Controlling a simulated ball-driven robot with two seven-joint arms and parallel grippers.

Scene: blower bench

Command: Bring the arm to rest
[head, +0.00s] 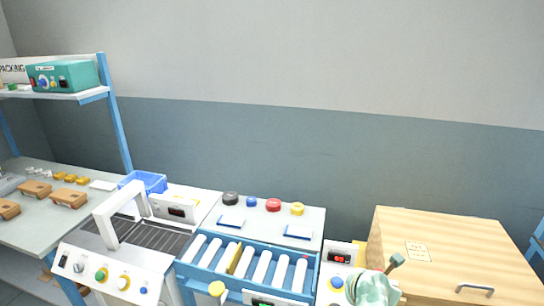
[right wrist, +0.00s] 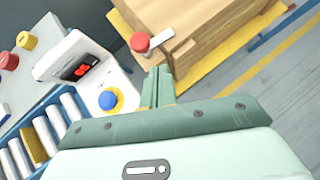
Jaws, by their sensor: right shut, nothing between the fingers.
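My right gripper (head: 394,263) shows at the bottom right of the head view, in front of the left side of a large wooden crate and beside a small console. Its pale green body is cut off by the lower edge. In the right wrist view the dark green fingers (right wrist: 157,86) are together, with nothing between them. They point towards the gap between the console and the crate, close to a red knob (right wrist: 140,42) in that picture. Whether they touch anything cannot be told. My left gripper is not in view.
The console (head: 340,255) has a red display and a blue button on yellow. A blue roller conveyor (head: 210,262) lies left of it, then a machine with a white handle (head: 112,226). The wooden crate (head: 440,240) stands right. Floor (right wrist: 235,100) shows clear beyond the crate.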

